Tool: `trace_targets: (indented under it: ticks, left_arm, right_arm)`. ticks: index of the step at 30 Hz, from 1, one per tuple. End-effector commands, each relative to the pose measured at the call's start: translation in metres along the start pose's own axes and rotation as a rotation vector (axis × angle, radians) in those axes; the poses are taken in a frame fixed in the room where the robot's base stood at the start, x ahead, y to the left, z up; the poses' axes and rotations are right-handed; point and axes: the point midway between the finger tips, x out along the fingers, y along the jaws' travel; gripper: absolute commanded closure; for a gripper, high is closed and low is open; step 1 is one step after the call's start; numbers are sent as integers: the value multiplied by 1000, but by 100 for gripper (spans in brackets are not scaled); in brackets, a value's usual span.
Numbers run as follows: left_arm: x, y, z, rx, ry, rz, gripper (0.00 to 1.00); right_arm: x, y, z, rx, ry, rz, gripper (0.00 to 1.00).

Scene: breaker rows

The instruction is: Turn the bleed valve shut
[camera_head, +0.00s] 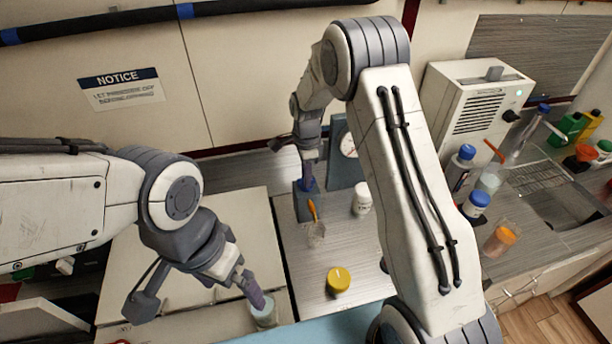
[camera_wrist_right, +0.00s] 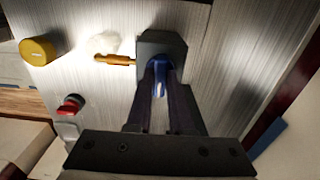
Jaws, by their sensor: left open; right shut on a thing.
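The bleed valve appears to be the blue handle (camera_wrist_right: 159,70) on a dark grey block (camera_wrist_right: 160,42) in the right wrist view. My right gripper (camera_wrist_right: 163,88) is shut on this blue handle, with a finger on each side. In the head view, the blue handle (camera_head: 306,185) shows just under my right gripper (camera_head: 308,172), and the fingers partly hide it. A grey panel with a round gauge (camera_head: 348,145) stands beside the block. My left gripper (camera_head: 200,297) is open and empty, with one finger close to a pale translucent jar (camera_head: 266,316). I cannot tell whether they touch.
Bottles, a white machine (camera_head: 470,105) and a sink are at the right. Bare worktop lies between the two jars.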

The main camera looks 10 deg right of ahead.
Motion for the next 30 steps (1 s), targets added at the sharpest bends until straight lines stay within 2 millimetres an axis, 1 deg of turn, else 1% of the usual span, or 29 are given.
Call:
trace_targets:
  ticks: [5,11,30]
  left_arm:
    - [2,0,0,0,0,0,1]
    - [5,0,0,-1,0,0,1]
    - [15,-1,1,-1,0,0,1]
  right_arm:
    - [0,0,0,-52,0,0,100]
    - [0,0,0,-181,0,1,100]
    - [0,0,0,-781,0,-1,100]
